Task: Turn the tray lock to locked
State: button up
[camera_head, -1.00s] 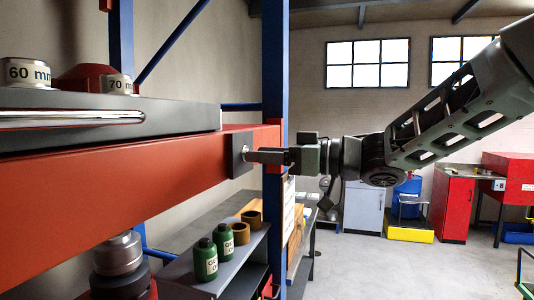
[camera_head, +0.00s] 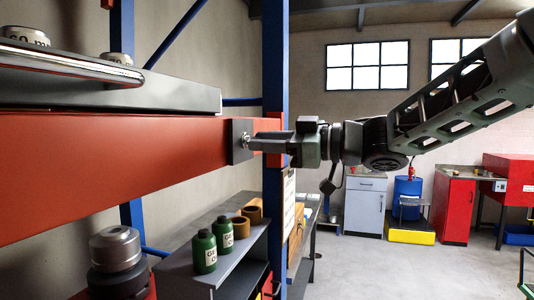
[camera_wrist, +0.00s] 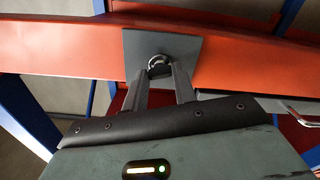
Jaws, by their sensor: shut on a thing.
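The tray lock shows as a small dark plate (camera_head: 238,153) with a metal knob (camera_wrist: 158,60) on the front of an orange beam (camera_head: 120,165). My gripper (camera_head: 256,142) comes from the right in the head view, with its fingers at the knob. In the wrist view my gripper (camera_wrist: 159,80) has its two fingers on either side of the knob, shut on it. Markings for locked or unlocked cannot be made out. The dark tray (camera_head: 170,95) with a bright metal front rail lies above the beam, at the left.
Metal weights (camera_head: 118,58) stand on the tray. A blue upright (camera_head: 274,60) rises just behind my gripper. Below, a grey shelf (camera_head: 240,258) holds green bottles (camera_head: 204,252) and brown rings. A metal cylinder (camera_head: 115,247) stands at lower left. The floor at right is open.

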jog(key=n+b, duration=0.4)
jog(key=n, duration=0.1)
jog(key=n+b, duration=0.2)
jog(key=shift+f+b, duration=0.25)
jog(key=shift+b, duration=0.1)
jog(key=n+b, duration=0.3)
jog(key=n, duration=0.1)
jog(key=shift+r+n+b, duration=0.15)
jog(key=shift+n+b, duration=1.1)
jog(key=shift+n, duration=0.25)
jog(key=o, duration=1)
jog(key=shift+r, duration=0.1)
jog(key=b+v, duration=0.4)
jog(key=v, duration=1.3)
jog(key=shift+d, duration=0.15)
